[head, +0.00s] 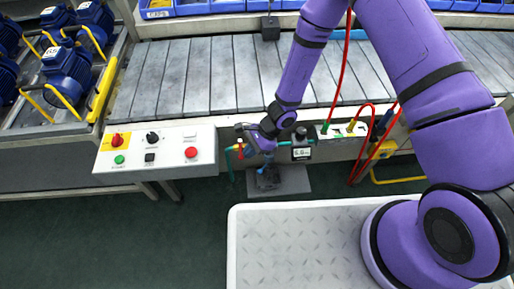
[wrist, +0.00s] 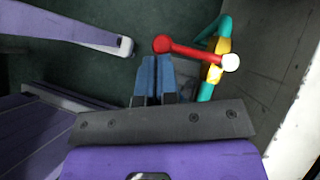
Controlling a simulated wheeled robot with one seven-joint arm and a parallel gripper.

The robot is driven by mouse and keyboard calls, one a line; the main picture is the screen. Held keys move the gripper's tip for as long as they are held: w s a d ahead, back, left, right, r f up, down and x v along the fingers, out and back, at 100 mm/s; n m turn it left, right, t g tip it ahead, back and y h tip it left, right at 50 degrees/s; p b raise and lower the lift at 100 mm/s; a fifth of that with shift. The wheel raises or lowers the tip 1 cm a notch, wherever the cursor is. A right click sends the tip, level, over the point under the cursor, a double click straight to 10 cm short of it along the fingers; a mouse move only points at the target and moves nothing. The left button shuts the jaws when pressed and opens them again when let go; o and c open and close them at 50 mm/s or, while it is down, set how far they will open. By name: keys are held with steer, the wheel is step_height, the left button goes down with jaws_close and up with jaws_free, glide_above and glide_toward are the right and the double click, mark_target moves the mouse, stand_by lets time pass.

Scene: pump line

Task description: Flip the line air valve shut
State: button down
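The line air valve has a yellow body (wrist: 218,60) on a teal pipe (wrist: 207,90), with a red lever (wrist: 188,50) ending in a round red knob. In the wrist view the lever sticks out to the left, across the pipe. In the head view the valve (head: 240,149) is small, at the conveyor's front edge, just left of my gripper (head: 262,169). In the wrist view my gripper (wrist: 156,78) has its blue fingertips together with nothing visible between them. The knob lies just beyond the tips; I cannot tell whether they touch.
A control box (head: 155,150) with buttons and switches is left of the valve. A gauge (head: 301,148) reading about 6.6 and an air manifold (head: 340,130) with red hoses are to the right. The slatted conveyor (head: 205,75) runs behind. Open green floor (head: 130,240) lies in front.

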steer(key=shift+d, duration=0.1)
stand_by(0.4)
steer(key=w+d+r, duration=0.3)
steer(key=d+r, duration=0.5)
steer(key=d, duration=0.2)
steer(key=shift+w+d+r, duration=0.25)
steer(key=shift+w+d, duration=0.05)
steer(key=shift+d, duration=0.1)
